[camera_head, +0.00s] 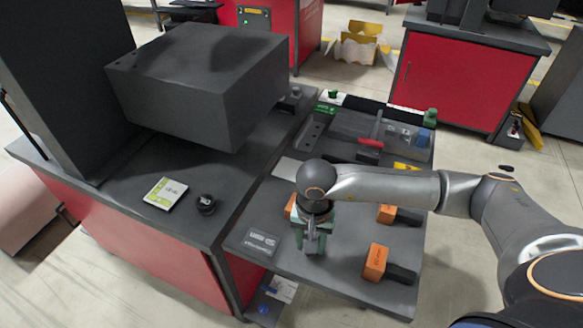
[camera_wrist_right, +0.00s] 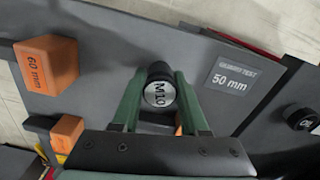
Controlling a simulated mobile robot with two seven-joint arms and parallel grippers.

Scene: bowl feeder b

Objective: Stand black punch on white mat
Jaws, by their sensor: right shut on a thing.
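My right gripper (camera_head: 312,246) comes in from the right, over the front part of the lower grey table. In the right wrist view its green fingers are shut on a black punch (camera_wrist_right: 159,92), whose silver end marked M10 faces the camera. The head view does not show the punch clearly between the fingers, and I cannot tell whether its far end touches the table. A pale patch (camera_head: 287,168), possibly the white mat, lies behind the wrist, partly hidden by it. My left gripper is not in view.
Orange blocks with dark parts (camera_head: 376,259) (camera_head: 386,214) stand right of the gripper; another is partly hidden behind it. A grey 50 mm plate (camera_head: 260,243) lies to its left. A red-handled tool (camera_head: 376,130) is at the back. A black knob (camera_head: 205,204) sits on the left bench.

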